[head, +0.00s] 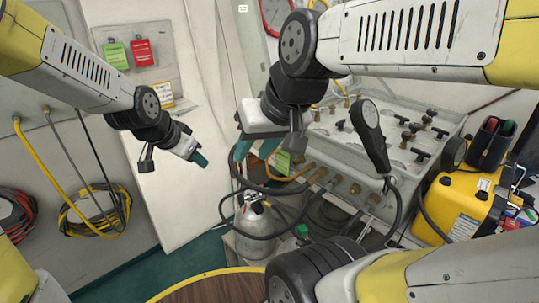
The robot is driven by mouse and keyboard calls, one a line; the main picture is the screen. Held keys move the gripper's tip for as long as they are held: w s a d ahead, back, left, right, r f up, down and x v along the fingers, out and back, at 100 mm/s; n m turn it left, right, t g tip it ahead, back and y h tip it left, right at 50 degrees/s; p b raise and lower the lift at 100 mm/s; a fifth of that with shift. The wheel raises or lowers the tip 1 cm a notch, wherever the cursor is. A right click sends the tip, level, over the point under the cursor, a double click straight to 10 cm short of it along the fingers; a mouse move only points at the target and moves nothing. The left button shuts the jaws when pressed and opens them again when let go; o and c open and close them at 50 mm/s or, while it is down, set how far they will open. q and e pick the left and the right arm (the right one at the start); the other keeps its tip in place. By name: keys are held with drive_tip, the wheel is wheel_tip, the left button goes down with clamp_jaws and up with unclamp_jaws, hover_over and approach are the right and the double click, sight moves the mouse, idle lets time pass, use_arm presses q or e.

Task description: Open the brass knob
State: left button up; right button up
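The grey air panel (385,130) stands at centre right. It carries several small brass-coloured fittings and dark-handled valves. Brass fittings (355,188) line its front face. I cannot tell which one is the brass knob. My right gripper (262,152) hangs at the panel's left end, with one teal fingertip showing and the other side hidden behind a dark part of the hand. It appears open and holds nothing visible. My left gripper (198,160) is in front of the white wall, apart from the panel; its teal tip shows, but the finger gap cannot be made out.
A black handheld piece (369,130) on a cable stands before the panel. A yellow case (462,208) is at right. A silver cylinder (254,222) stands below the panel. Coiled hoses (95,208) hang at left. A round wooden top (215,290) is at the bottom.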

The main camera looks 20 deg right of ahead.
use_arm(q)
drive_tip(key=w+d+f+m+h, duration=0.3)
drive_tip(key=d+f, duration=0.4)
drive_tip(key=d, duration=0.4)
drive_tip(key=m+h, duration=0.1)
drive_tip(key=h, duration=0.4)
approach(294, 162)
drive_tip(key=d, duration=0.1)
drive_tip(key=shift+t, duration=0.3)
drive_tip(key=x, duration=0.8)
drive_tip(key=shift+s+a+f, duration=0.1)
drive_tip(key=shift+f, duration=0.15)
clamp_jaws()
